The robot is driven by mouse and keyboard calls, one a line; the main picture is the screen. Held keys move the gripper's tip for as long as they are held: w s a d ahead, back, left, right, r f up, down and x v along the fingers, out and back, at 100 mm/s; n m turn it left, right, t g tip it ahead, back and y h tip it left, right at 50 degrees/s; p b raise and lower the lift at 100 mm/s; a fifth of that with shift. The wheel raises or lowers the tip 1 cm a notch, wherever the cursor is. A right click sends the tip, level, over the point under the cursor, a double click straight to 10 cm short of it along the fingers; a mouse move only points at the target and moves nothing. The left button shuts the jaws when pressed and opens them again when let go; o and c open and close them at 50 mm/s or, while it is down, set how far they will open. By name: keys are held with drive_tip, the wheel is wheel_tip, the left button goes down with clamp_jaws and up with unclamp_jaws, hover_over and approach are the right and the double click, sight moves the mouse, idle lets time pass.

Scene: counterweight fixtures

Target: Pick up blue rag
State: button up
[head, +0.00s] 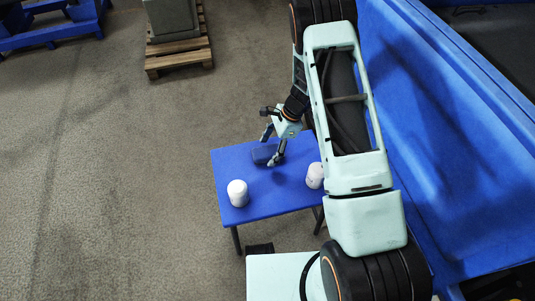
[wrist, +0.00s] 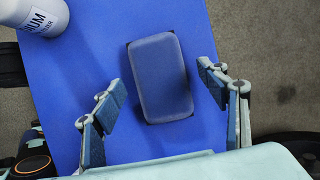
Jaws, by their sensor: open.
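The blue rag (head: 262,154) looks like a dark blue, rounded rectangular block. It lies flat on the bright blue table (head: 248,202), towards the table's far side. In the wrist view the rag (wrist: 160,77) sits upright in the picture, between and a little beyond my fingers. My gripper (head: 272,147) is over the rag, with its fingers spread. In the wrist view my gripper (wrist: 161,93) is open and empty, with a gap on each side of the rag. The exact height above the rag is hard to tell.
A white container (head: 237,193) stands at the table's front left, and another (head: 314,175) at its right side, near my arm. A lettered white container (wrist: 38,14) shows in the wrist view's upper left corner. A large blue bin (head: 430,150) borders my arm on the right.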

sight(264, 152)
drive_tip(key=shift+c, duration=0.5)
drive_tip(key=c, duration=1.1)
drive_tip(key=shift+r, duration=0.15)
drive_tip(key=shift+r, duration=0.25)
wheel_tip(264, 152, up, 2)
drive_tip(key=shift+r+p, duration=0.2)
drive_tip(key=shift+p, duration=0.4)
drive_tip(key=s+a+r+p, duration=0.1)
drive_tip(key=s+r+p, duration=0.1)
drive_tip(key=s+r, duration=0.7)
drive_tip(key=s, duration=0.5)
drive_tip(key=shift+r, duration=0.4)
